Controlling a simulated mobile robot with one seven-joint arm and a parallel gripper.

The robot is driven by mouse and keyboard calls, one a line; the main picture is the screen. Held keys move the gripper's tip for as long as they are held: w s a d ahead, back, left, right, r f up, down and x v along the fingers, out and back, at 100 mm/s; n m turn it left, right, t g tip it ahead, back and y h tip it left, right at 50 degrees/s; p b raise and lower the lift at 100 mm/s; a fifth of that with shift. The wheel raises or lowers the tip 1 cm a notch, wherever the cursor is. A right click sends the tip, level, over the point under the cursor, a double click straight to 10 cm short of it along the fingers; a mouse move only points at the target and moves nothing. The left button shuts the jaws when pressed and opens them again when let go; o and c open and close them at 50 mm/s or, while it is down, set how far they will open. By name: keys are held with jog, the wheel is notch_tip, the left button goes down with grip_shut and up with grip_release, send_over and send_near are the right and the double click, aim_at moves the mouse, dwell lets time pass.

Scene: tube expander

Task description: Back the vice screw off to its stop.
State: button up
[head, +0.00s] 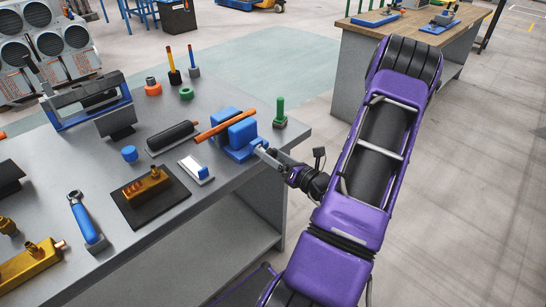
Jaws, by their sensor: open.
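The blue vice (242,132) stands near the right edge of the grey workbench. An orange-copper tube (222,124) lies across it at the jaws; whether the jaws grip it I cannot tell. The vice screw is on the right side of the vice, facing my arm, and is mostly hidden at the gripper. My gripper (267,155) is open and reaches in from the right, right up at the screw end of the vice. Contact between fingers and screw is too small to tell.
A green-handled tool (280,113) stands just behind the gripper. A white plate with a blue part (196,170), a black roller (173,138) and a brass fitting on a dark mat (150,188) lie left of the vice.

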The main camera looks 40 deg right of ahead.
jog(key=shift+w+a, duration=0.15)
jog(key=shift+w, duration=1.4)
